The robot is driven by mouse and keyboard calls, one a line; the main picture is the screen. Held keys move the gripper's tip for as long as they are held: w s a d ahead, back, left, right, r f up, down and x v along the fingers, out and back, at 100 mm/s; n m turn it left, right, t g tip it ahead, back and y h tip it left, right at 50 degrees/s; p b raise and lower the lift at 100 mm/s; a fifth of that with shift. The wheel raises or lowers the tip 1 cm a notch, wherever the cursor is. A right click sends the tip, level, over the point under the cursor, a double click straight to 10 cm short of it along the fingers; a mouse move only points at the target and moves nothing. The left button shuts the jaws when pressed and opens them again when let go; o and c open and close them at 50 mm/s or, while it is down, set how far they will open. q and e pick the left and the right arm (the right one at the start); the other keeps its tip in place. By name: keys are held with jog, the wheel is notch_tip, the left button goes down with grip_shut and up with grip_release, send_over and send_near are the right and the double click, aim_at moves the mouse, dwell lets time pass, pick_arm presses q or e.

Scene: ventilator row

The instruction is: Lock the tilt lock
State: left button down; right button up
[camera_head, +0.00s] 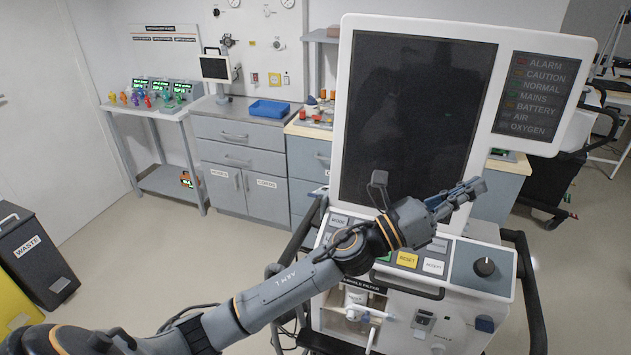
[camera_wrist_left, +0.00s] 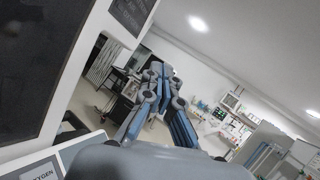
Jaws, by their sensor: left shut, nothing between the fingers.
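The ventilator has a large dark screen (camera_head: 415,115) in a white frame, standing upright on its console. A side panel (camera_head: 536,95) with status labels such as ALARM and MAINS joins it on the right. I cannot make out the tilt lock in either view; the screen and my left arm hide what lies behind them. My left gripper (camera_head: 476,188) is in front of the screen's lower right edge, pointing right, shut and empty. In the left wrist view its fingers (camera_wrist_left: 164,80) are beside the screen's edge (camera_wrist_left: 75,75). My right gripper is not in view.
The console below carries a grey knob panel (camera_head: 482,267), a yellow RESET key (camera_head: 407,260) and a front handle. Dark rails flank it. Cabinets with a blue tray (camera_head: 269,108) stand behind. A black cart (camera_head: 545,185) stands to the right.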

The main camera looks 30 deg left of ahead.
pick_arm(q)
jog(key=d+f+m+g+h, duration=0.15)
jog(key=d+m+g, duration=0.25)
jog(key=m+g, duration=1.1)
jog(key=w+a+f+m+t+y, duration=0.2)
jog(key=w+a+f+m+y, duration=0.1)
jog(key=a+m+y, duration=0.65)
jog(key=w+a+r+m+y, duration=0.15)
jog(key=a+m+y, duration=0.25)
jog(key=a, duration=0.9)
jog(key=s+a+r+y, duration=0.1)
jog(key=a+r+y, duration=0.1)
jog(key=a, duration=0.4)
jog(key=s+a+r+g+y, duration=0.1)
jog(key=a+r+y, duration=0.1)
jog(key=a, duration=0.5)
jog(key=shift+s+r+m, duration=0.25)
jog(key=shift+r+m, duration=0.1)
jog(key=shift+r, duration=0.15)
jog(key=shift+d, duration=0.1)
